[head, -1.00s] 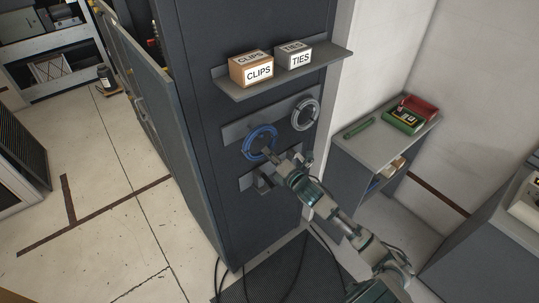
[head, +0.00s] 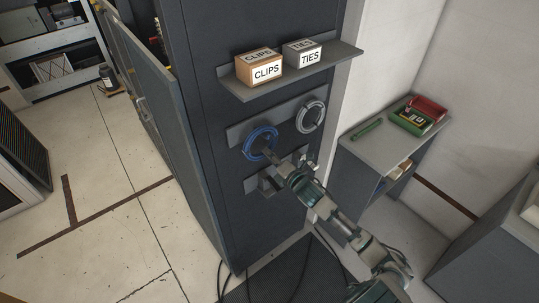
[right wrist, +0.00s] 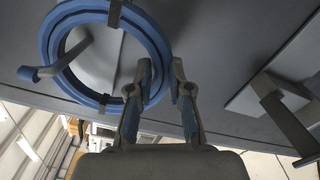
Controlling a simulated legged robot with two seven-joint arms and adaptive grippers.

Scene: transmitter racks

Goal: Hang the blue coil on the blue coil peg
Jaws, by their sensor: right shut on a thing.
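The blue coil (head: 247,144), a ring with dark bands, is against the upper peg plate on the dark cabinet, left of a grey coil (head: 311,116). In the right wrist view the blue coil (right wrist: 68,75) fills the upper left. A blue-grey peg (right wrist: 48,70) with an upturned end runs through the ring's opening and crosses in front of its rim. My right gripper (head: 270,156) is shut on the blue coil's edge; its fingers (right wrist: 160,78) straddle the rim in the wrist view. The peg is not clear in the head view. My left gripper is out of view.
A shelf (head: 335,57) above holds a CLIPS box (head: 266,72) and a TIES box (head: 310,58). A lower peg plate (head: 249,185) is partly behind my right gripper. A side cabinet (head: 364,158) with red and green trays stands at right. Cables hang below.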

